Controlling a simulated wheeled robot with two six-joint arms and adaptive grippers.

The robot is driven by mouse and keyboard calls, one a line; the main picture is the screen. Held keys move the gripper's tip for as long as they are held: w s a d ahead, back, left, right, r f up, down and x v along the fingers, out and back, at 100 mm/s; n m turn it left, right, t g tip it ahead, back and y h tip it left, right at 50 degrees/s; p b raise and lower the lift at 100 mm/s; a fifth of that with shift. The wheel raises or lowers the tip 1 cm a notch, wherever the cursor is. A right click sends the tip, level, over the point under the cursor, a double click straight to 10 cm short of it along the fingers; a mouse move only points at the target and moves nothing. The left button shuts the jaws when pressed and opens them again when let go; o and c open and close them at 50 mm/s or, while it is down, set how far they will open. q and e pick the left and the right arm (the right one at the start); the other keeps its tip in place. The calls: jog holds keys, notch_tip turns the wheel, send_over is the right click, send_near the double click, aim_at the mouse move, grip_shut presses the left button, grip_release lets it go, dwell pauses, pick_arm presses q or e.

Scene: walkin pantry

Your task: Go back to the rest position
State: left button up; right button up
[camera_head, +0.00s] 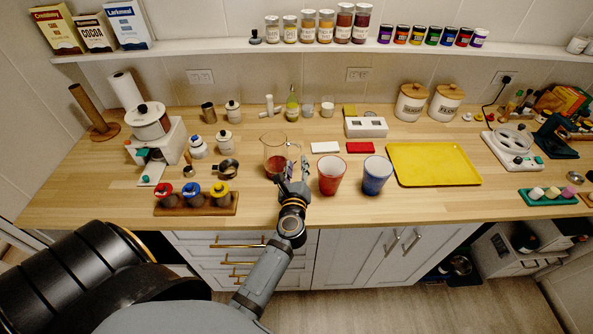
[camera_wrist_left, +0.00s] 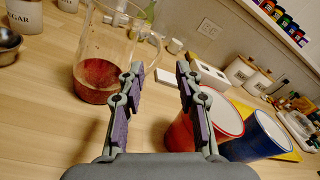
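My left gripper (camera_head: 295,172) is at the counter's front middle, between the glass jug (camera_head: 274,155) and the red cup (camera_head: 331,176). The left wrist view shows its two fingers (camera_wrist_left: 161,72) spread apart with nothing held between them. The jug stands upright with some red liquid (camera_wrist_left: 100,80) at its bottom; its handle is just beyond the left finger in that view. The red cup is close to the right finger, which partly hides it. I cannot tell whether either finger touches. My right gripper is not in view.
A blue cup (camera_head: 376,176) and a yellow tray (camera_head: 433,164) are right of the red cup. A wooden rack (camera_head: 228,204) with colored-top jars is at the front left. A white holder (camera_head: 366,127) stands behind the cups. Bare counter (camera_head: 437,205) lies at the front right.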

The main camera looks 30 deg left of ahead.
pick_arm(q)
jog(key=shift+v, duration=1)
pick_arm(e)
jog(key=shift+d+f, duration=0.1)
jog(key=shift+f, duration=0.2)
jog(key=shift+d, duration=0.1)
